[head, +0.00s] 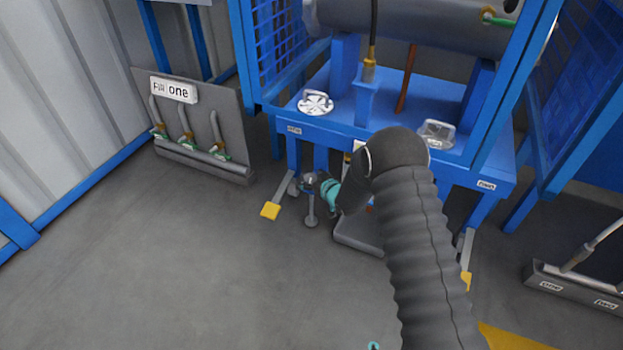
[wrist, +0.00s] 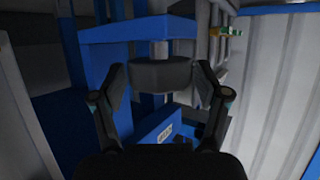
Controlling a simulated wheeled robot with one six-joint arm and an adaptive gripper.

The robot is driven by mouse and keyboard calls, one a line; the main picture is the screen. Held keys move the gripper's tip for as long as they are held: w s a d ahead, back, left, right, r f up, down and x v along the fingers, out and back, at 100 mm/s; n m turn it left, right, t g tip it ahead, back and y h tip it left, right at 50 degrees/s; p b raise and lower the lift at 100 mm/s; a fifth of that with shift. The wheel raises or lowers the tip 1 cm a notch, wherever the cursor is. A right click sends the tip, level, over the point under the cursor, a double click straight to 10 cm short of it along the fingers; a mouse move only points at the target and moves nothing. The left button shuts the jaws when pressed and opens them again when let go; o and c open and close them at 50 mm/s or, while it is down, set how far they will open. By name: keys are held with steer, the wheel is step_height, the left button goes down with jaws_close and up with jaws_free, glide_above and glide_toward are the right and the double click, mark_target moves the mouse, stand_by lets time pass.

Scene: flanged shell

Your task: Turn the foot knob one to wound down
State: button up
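My gripper (head: 310,183) is low at the left front leg of the blue stand, at the end of my dark arm. In the wrist view, a dark round knob (wrist: 161,74) on a grey upright stem sits between the two fingers of my gripper (wrist: 160,82). The fingertips are close to the knob's left and right edges. I cannot tell whether they touch it. In the head view my gripper and arm cover most of the knob. A grey foot pad (head: 311,222) on a thin stem shows just below the gripper.
Yellow-ended pedals (head: 270,210) stick out near the floor. A grey panel (head: 205,125) with several levers stands at left; a lever box (head: 580,290) at right. Floor at lower left is clear.

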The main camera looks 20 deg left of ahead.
steer(key=c, duration=0.8)
